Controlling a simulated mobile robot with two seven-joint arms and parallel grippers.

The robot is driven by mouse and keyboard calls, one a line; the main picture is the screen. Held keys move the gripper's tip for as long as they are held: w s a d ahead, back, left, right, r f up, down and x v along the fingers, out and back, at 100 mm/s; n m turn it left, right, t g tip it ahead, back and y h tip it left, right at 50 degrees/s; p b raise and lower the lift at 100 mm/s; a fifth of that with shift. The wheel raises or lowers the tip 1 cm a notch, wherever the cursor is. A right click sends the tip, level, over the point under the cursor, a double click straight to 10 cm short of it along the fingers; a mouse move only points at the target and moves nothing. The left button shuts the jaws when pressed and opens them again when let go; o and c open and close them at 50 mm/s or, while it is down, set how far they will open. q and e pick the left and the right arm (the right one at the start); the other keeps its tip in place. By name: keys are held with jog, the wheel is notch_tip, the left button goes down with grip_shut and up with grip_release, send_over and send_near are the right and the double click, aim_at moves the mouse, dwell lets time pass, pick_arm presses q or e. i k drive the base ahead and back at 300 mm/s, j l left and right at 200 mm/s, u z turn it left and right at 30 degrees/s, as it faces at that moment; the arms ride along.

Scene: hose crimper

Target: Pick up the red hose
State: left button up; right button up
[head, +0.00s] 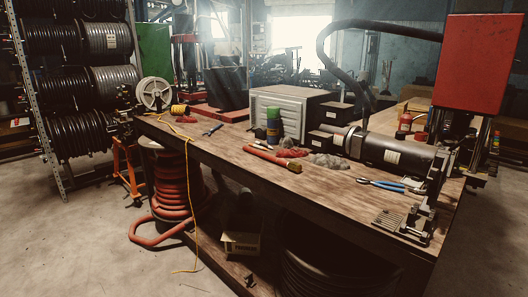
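A short red hose (267,157) lies on the wooden workbench (325,193), close to its front edge. A brass-coloured end (294,167) shows at its right end. A larger coil of orange-red hose (172,190) stands on the floor at the left under the bench, with a loose loop on the concrete. Neither of my grippers is in the head view.
Behind the short hose are a green-capped can (273,126), red and grey rags (327,160) and a ribbed metal box (287,103). A crimping machine (389,151) fills the bench's right side. Blue-handled pliers (380,184) lie before it. Floor at front left is mostly clear.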

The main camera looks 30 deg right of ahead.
aim_at(272, 158)
jog(key=i+j+z, duration=0.1)
jog(key=i+z, duration=0.35)
jog(key=i+j+z, duration=0.25)
jog(key=i+z, duration=0.2)
jog(key=i+j+z, duration=0.25)
jog(key=z, duration=0.2)
jog(key=i+j+z, duration=0.15)
jog(key=j+z, duration=0.3)
jog(key=l, duration=0.1)
